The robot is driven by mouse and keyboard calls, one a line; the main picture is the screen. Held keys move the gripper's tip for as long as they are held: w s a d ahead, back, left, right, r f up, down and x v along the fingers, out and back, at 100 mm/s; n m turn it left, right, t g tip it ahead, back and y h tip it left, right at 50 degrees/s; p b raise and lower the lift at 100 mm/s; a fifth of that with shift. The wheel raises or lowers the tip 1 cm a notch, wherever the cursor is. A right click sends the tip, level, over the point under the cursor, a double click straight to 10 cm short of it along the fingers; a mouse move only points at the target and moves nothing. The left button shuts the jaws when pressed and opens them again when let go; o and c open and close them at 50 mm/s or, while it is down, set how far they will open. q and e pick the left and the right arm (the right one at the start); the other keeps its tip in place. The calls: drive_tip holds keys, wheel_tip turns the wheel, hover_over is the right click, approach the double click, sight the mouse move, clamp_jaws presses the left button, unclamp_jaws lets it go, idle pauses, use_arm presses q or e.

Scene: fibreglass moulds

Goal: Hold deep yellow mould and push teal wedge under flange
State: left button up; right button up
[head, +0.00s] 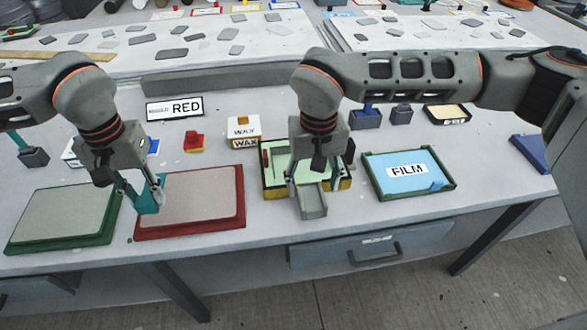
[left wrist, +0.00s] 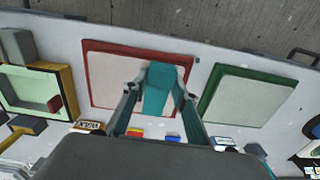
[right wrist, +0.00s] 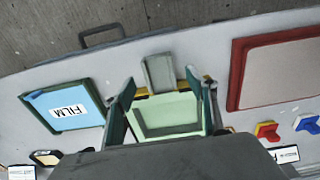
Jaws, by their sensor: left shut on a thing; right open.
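The deep yellow mould (head: 275,196) has a pale green inside and sits near the front of the table. It also shows in the right wrist view (right wrist: 168,113) and at the left of the left wrist view (left wrist: 72,97). A grey block (head: 312,203) juts from its front side. My left gripper (head: 146,194) is shut on the teal wedge (left wrist: 158,92) and holds it over the left side of the red mould, well left of the yellow one. My right gripper (right wrist: 166,90) is open over the yellow mould, fingers apart. Its arm partly hides the mould in the head view.
The red-rimmed mould (head: 238,203) lies between the wedge and the yellow mould. A green-rimmed mould (head: 62,218) is at left, a blue FILM tray (head: 408,172) at right. WAX boxes (head: 243,128) and a red-yellow wedge (head: 194,141) stand behind.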

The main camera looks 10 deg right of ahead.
sight(311, 206)
wheel_tip(311, 206, down, 8)
drive_tip(key=shift+f+p, duration=0.25)
drive_tip(key=shift+p, duration=0.1)
clamp_jaws()
idle(1.0)
